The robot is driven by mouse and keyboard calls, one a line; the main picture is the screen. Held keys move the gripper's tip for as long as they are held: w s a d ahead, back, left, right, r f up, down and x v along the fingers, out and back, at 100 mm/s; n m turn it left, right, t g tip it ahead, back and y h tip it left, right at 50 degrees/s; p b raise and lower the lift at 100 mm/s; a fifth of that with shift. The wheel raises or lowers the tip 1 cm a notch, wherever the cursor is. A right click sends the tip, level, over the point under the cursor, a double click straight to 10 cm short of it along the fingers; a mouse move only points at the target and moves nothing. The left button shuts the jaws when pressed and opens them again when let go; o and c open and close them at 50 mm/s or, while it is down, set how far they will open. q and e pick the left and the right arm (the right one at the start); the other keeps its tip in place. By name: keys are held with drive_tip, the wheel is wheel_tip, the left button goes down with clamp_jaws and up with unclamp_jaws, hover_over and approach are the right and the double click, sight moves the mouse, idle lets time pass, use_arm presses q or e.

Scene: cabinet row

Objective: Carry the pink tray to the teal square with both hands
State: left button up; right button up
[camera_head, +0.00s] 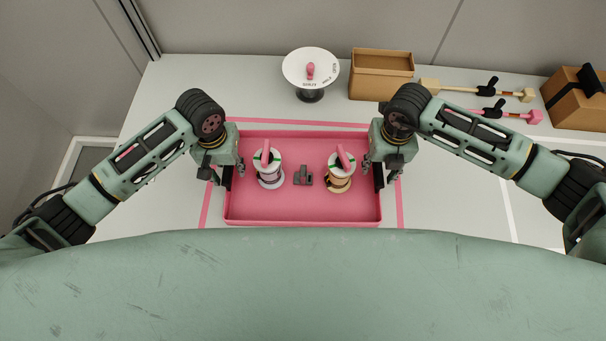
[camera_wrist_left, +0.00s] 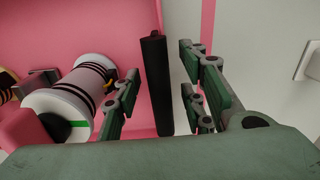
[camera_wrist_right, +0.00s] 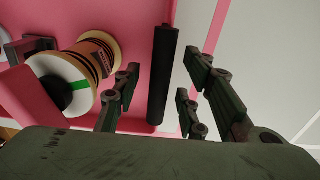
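The pink tray (camera_head: 300,213) lies on the table inside a pink outline, with a black handle on each short side. It carries two labelled spools (camera_head: 268,168) (camera_head: 340,175) with pink tops and a small grey block (camera_head: 303,176). My left gripper (camera_head: 224,174) is at the left handle; in the left wrist view its open fingers stand either side of the black handle (camera_wrist_left: 157,85) with gaps. My right gripper (camera_head: 379,174) is at the right handle; in the right wrist view its open fingers likewise straddle the black handle (camera_wrist_right: 163,75) without closing. I see no teal square.
A round white stand (camera_head: 311,68) with a pink knob stands behind the tray. An open cardboard box (camera_head: 381,75), two long-handled tools (camera_head: 490,100) and a brown box (camera_head: 574,100) lie at the back right. White lines mark the table right of the tray.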

use_arm(q)
drive_tip(key=shift+f, duration=0.15)
use_arm(e)
drive_tip(key=shift+f, duration=0.2)
use_arm(q)
drive_tip(key=shift+c, duration=0.2)
use_arm(e)
drive_tip(key=shift+c, duration=0.2)
use_arm(q)
clamp_jaws()
use_arm(e)
clamp_jaws()
use_arm(q)
drive_tip(key=shift+w, duration=0.1)
use_arm(e)
drive_tip(key=shift+w+r, duration=0.1)
